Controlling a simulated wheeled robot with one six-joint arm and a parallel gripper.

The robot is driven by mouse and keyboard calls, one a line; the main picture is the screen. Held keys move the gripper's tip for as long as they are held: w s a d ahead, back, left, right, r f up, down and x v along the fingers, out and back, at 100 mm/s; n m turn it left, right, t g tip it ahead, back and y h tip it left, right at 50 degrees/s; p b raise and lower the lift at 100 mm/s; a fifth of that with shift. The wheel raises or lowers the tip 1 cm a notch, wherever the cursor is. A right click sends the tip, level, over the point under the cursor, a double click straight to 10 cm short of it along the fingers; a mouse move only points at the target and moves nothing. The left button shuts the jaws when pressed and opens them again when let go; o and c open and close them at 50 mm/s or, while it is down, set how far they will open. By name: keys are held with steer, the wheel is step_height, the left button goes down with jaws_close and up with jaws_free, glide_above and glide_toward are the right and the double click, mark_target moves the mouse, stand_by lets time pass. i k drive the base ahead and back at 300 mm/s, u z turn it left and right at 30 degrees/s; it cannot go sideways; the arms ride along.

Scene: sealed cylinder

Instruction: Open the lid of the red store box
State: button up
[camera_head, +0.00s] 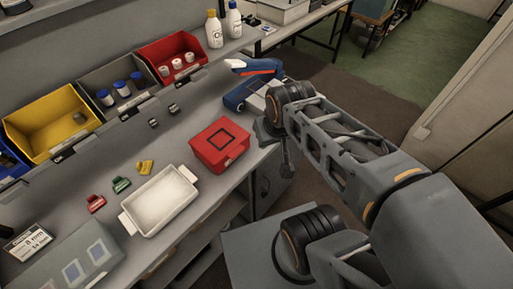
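The red store box (220,146) stands on the grey workbench, right of the white tray. Its lid is down and has a dark square outline on top. A small dark catch shows on its front right side. My gripper (286,160) is at the end of my arm, to the right of the red box and apart from it, near the bench's right edge. It is small and dark here, partly hidden by my arm, and I cannot see whether its fingers are apart.
A white tray (162,199) lies left of the box; small red, green and yellow clips lie beside it. Open yellow (52,121), grey and red (172,58) bins line the back. A blue scanner (253,68) and its base lie behind the box.

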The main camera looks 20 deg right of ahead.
mark_target(213, 155)
steer(key=z, duration=1)
steer(key=k, duration=0.95)
steer(key=u, duration=1.15)
